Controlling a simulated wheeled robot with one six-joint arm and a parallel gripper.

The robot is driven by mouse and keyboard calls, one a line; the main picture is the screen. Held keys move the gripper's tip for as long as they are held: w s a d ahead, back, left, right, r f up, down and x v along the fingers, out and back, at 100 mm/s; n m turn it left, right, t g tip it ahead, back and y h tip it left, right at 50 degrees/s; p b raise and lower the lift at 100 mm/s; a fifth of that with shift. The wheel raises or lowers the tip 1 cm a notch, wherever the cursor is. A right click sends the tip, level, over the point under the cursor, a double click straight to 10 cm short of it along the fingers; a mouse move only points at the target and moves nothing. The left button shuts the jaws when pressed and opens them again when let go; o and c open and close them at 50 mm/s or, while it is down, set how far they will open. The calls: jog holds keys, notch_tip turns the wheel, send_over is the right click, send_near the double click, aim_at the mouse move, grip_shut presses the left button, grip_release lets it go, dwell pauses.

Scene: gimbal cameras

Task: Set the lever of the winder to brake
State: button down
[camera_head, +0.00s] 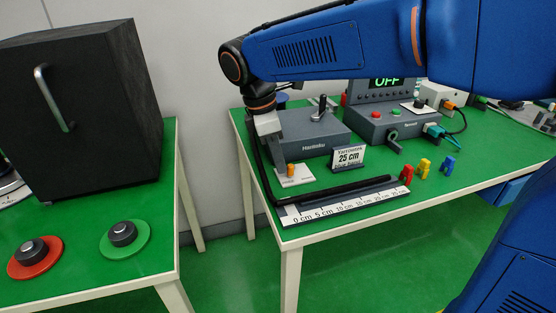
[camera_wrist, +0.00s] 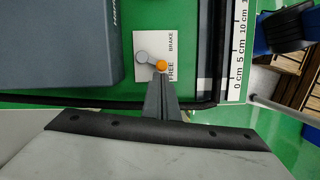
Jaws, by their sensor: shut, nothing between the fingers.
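The lever is a grey arm with an orange knob (camera_wrist: 162,66), turning on a round grey pivot (camera_wrist: 142,57). It sits on a white plate (camera_wrist: 150,35) marked BRAKE and FREE. In the wrist view the knob lies beside the word FREE, lower than BRAKE. The orange knob also shows in the head view (camera_head: 291,169), on the white plate (camera_head: 304,179) in front of a grey Hanteku box (camera_head: 310,148). My gripper (camera_wrist: 161,82) is shut and empty, its tips right by the knob. I cannot tell whether they touch it.
A black rail (camera_head: 340,192) and a white centimetre scale (camera_head: 350,205) run along the table's front edge. A black box (camera_head: 80,110) is on the left table.

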jog(key=d+n, duration=0.1)
jog(key=n, duration=0.1)
jog(key=s+n, duration=0.1)
jog(key=n, duration=0.1)
jog(key=shift+d+t, duration=0.35)
jog(key=shift+t, duration=0.05)
jog(key=n, duration=0.1)
jog(key=d+n, duration=0.1)
jog(key=n, duration=0.1)
jog(key=shift+s+d+t+y, duration=0.15)
jog(key=shift+d+t+y, duration=0.1)
jog(key=shift+t+y, duration=0.15)
jog(key=shift+d+n, duration=0.2)
jog(key=shift+n, duration=0.1)
jog(key=shift+w+a, duration=0.5)
jog(key=shift+w, duration=0.15)
